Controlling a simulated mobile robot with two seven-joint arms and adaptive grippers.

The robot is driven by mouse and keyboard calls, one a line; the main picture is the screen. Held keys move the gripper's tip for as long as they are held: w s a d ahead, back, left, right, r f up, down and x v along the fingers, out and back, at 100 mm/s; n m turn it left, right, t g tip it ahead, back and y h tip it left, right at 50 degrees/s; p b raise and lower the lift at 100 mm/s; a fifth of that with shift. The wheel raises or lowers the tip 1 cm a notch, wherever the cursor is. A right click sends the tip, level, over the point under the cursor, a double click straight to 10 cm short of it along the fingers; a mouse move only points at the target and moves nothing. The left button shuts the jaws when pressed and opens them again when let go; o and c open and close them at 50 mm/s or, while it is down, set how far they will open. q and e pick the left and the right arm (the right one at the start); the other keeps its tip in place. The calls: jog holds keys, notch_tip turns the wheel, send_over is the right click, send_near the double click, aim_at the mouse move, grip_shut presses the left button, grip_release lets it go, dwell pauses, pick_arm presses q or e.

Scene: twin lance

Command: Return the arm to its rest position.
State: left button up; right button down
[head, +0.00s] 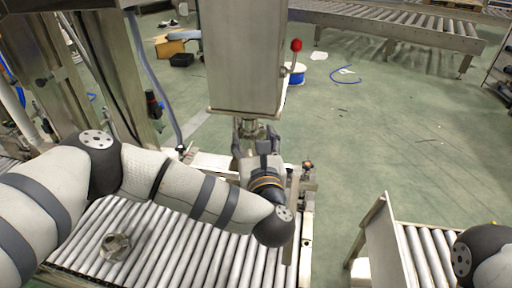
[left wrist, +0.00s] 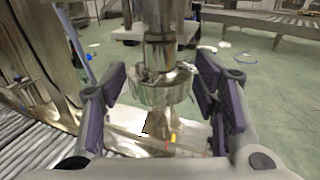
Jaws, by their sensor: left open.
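My left arm comes in from the left over a roller conveyor. My left gripper (head: 256,140) is at the foot of a grey metal machine column (head: 245,60). In the left wrist view my left gripper (left wrist: 162,98) is open, its purple-padded fingers spread to either side of a shiny metal fitting (left wrist: 162,88) that hangs from above.
A small metal part (head: 115,246) lies on the roller conveyor (head: 180,255). A red-knobbed lever (head: 296,46) stands right of the column. Metal posts stand at left. Another conveyor (head: 422,255) is at lower right, and one (head: 400,18) is at the back. Green floor lies open between.

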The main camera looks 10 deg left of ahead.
pick_arm(q)
jog(key=s+d+f+m+g+h+p, duration=0.2)
jog(key=s+d+f+m+h, duration=0.25)
jog(key=s+d+m, duration=0.35)
jog(key=s+d+f+m+g+h+p, duration=0.1)
jog(key=s+d+f+m+g+h, duration=0.1)
jog(key=s+d+f+m+h, duration=0.5)
jog(key=s+a+f+m+g+p, duration=0.1)
jog(key=s+a+f+m+g, duration=0.15)
jog(key=s+m, duration=0.4)
jog(key=s+a+f+m+g+p, duration=0.1)
jog(key=s+m+g, duration=0.2)
jog(key=s+m, duration=0.35)
jog(key=s+a+m+g+y+p, duration=0.3)
jog(key=s+a+m+g, duration=0.7)
jog(key=s+a, duration=1.3)
jog(key=shift+s+f+m+y, duration=0.2)
jog(key=shift+s+m+y, duration=0.65)
jog(key=shift+y, duration=0.3)
pick_arm(e)
jog(key=w+r+t, duration=0.3)
jog(key=w+r, duration=0.5)
jog(key=r, duration=0.1)
jog(key=shift+r, duration=0.2)
